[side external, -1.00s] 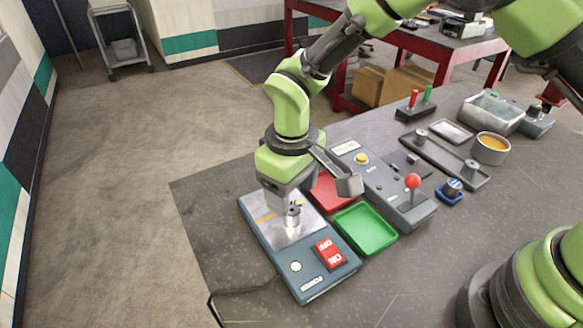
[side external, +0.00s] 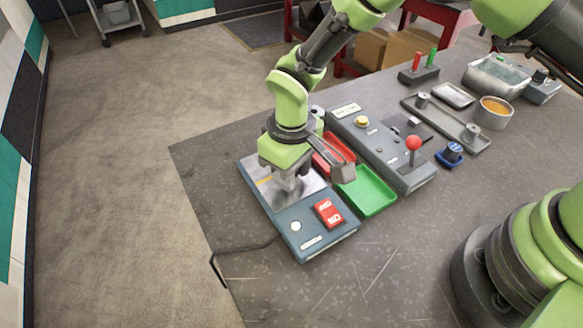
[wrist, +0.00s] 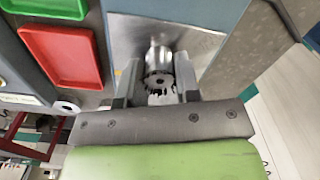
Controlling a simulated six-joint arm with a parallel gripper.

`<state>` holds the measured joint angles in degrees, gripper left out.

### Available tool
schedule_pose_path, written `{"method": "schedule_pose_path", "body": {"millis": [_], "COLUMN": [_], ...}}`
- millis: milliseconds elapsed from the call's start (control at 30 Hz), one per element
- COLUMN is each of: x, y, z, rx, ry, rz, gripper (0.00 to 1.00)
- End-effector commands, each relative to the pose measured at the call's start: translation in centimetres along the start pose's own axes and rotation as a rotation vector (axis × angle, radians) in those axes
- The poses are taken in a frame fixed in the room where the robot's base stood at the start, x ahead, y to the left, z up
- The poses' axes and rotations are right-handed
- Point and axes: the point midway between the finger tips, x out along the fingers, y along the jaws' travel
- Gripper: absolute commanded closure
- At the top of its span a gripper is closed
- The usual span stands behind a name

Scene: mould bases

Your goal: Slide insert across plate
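The plate (side external: 257,182) is a shiny metal sheet on top of a blue-grey box with a yellow stripe. The insert (wrist: 158,58) is a small metal cylinder with a toothed end, seen in the wrist view over the plate (wrist: 200,45). My gripper (wrist: 158,75) has one finger on each side of the insert and appears shut on it. In the side view my gripper (side external: 288,192) points down, low over the plate. Its fingers and body hide most of the insert there, and I cannot tell whether the insert touches the plate.
The box carries a red ON/OFF switch (side external: 328,212) and a round white button (side external: 296,226). A green tray (side external: 367,191) and a red tray (side external: 336,150) lie just right of it. A control panel with a red-knobbed lever (side external: 413,144) stands beyond. The near tabletop is clear.

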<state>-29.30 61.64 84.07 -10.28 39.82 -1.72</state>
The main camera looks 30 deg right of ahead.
Motion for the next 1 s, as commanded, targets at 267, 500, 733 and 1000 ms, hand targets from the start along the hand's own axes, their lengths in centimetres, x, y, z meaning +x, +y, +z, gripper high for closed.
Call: {"method": "schedule_pose_path", "body": {"millis": [267,500,733,1000], "x": [0.0,0.1,0.0,0.0], "y": [0.3,1.2,1.9,2.2], "z": [-0.9,-3.3,-5.1,-5.7], "rx": [0.001,0.002,0.001,0.000], "ry": [0.002,0.003,0.002,0.001], "rz": [0.000,0.000,0.000,0.000], "gripper": [0.98,0.98,0.98,0.98]}}
